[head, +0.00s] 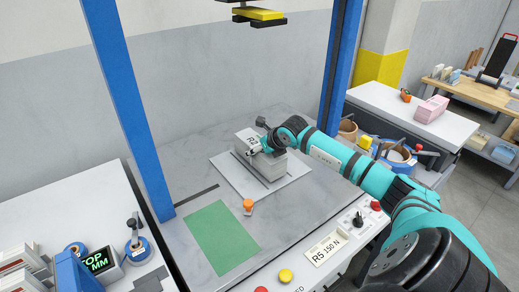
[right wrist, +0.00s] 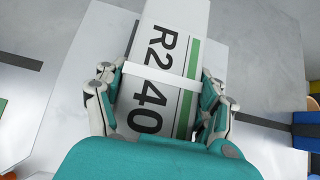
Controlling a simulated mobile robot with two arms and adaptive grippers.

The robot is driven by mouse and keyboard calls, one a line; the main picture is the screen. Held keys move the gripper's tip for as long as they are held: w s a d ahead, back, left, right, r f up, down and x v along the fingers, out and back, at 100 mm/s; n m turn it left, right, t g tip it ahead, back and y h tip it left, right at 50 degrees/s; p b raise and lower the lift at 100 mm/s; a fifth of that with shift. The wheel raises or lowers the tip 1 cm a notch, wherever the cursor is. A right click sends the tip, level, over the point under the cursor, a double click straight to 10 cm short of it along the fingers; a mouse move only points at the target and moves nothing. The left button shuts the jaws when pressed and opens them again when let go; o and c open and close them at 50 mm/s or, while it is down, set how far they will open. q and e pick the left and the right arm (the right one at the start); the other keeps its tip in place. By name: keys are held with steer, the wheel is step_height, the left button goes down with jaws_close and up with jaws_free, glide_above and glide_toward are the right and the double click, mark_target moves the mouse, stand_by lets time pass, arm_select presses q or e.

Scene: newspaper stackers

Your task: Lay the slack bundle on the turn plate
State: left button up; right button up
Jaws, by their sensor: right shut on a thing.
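The bundle (head: 264,168) is a pale block of stacked sheets, with a top sheet marked R2 40 and a green stripe. In the right wrist view the bundle (right wrist: 172,25) has a white strap across it. My right gripper (head: 262,146) is shut on the bundle from above, and in the right wrist view its fingers (right wrist: 160,92) lie along both sides. The bundle is over a pale square plate (head: 226,169), apparently the turn plate. I cannot tell whether its underside touches the plate, since the contact is hidden. My left gripper is out of view.
Blue posts (head: 127,100) flank the grey table, with a yellow press head (head: 258,14) above. A green mat (head: 218,236) and a small orange item (head: 248,204) lie in front of the plate. A control panel (head: 325,249) edges the table. A pink bundle (head: 431,109) lies on the right-hand table.

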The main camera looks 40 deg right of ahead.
steer(key=shift+f+b, duration=0.25)
steer(key=shift+b, duration=0.15)
steer(key=o, duration=1.9)
steer(key=shift+c, duration=0.2)
steer(key=shift+s+f, duration=0.15)
steer(key=shift+f, duration=0.15)
steer(key=shift+s+r, duration=0.25)
steer(key=shift+r, duration=0.15)
steer(key=v, duration=0.9)
steer(key=shift+s+r, duration=0.15)
steer(key=shift+r, duration=0.05)
steer(key=shift+v, duration=0.9)
